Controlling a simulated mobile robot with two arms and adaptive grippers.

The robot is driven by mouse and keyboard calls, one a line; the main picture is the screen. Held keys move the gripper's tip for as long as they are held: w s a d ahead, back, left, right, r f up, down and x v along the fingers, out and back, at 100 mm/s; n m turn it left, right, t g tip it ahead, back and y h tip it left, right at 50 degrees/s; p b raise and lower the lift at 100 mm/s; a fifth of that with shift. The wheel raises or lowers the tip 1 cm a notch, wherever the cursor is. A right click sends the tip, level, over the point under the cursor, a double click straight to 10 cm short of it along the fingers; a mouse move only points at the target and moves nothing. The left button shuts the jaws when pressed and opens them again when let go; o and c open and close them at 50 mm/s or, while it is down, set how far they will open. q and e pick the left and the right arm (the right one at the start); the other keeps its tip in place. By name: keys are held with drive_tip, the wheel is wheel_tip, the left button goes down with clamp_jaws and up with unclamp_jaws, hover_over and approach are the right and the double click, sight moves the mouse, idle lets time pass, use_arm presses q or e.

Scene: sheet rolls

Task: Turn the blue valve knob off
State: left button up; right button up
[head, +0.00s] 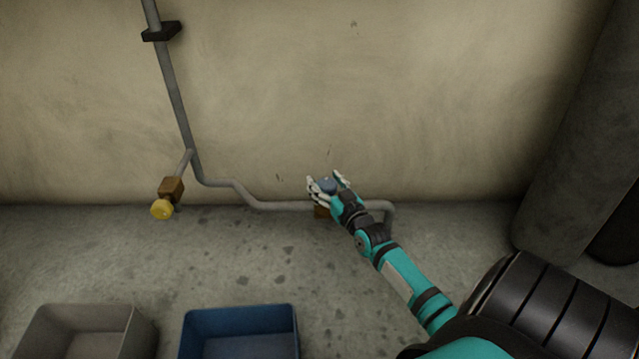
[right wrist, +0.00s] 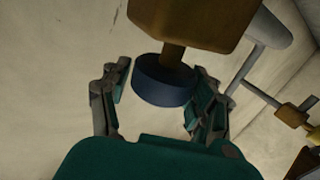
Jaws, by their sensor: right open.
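The blue valve knob (head: 327,185) is on the pipe low on the wall, right of centre in the head view. In the right wrist view the knob (right wrist: 164,82) is a round blue disc on a short stem below a brown valve body (right wrist: 185,22). My right gripper (head: 328,186) is open, with its fingers on either side of the knob. In the right wrist view the gripper (right wrist: 160,98) shows a gap between its left finger and the knob; the right finger is close to the knob's edge, and contact cannot be told. My left gripper is not in view.
A yellow knob (head: 162,209) on another brown valve stands to the left. Grey pipe (head: 226,184) runs along the wall. A grey bin (head: 76,318) and a blue bin (head: 240,312) stand on the floor in front. A thick dark column (head: 573,130) is at the right.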

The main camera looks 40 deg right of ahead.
sight(321, 179)
drive_tip(key=shift+b+x, duration=0.7)
drive_tip(key=shift+x, duration=1)
drive_tip(key=c, duration=1.1)
drive_tip(key=shift+a+f, duration=0.1)
clamp_jaws()
drive_tip(key=shift+f, duration=0.1)
